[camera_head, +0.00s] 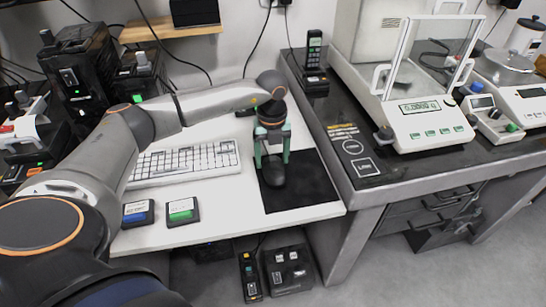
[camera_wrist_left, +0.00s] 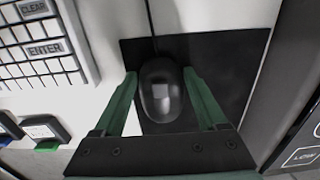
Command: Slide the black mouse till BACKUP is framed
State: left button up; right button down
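The black mouse (camera_head: 273,172) lies on a dark mouse pad (camera_head: 305,190) at the right end of the white desk. In the left wrist view the mouse (camera_wrist_left: 160,92) is rounded and glossy, with its cable running away at the top. My left gripper (camera_head: 272,162) points down over the pad. In the left wrist view its green fingers (camera_wrist_left: 160,75) stand apart, one on each side of the mouse, with narrow gaps showing. It is open. My right gripper is in neither view. No screen and no BACKUP label can be seen.
A white keyboard (camera_head: 185,163) lies left of the pad. Two small blocks, blue (camera_head: 138,213) and green (camera_head: 182,211), sit at the desk's front edge. A dark bench (camera_head: 400,160) with a balance (camera_head: 428,125) stands close on the right. The pad is bare around the mouse.

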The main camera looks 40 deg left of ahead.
pick_arm(q)
jog(key=o, duration=0.4)
jog(key=shift+c, duration=0.2)
notch_tip(320, 180, up, 13)
jog(key=p, duration=0.1)
jog(key=shift+f+p, duration=0.2)
jog(key=shift+p, duration=0.1)
dwell(0.3)
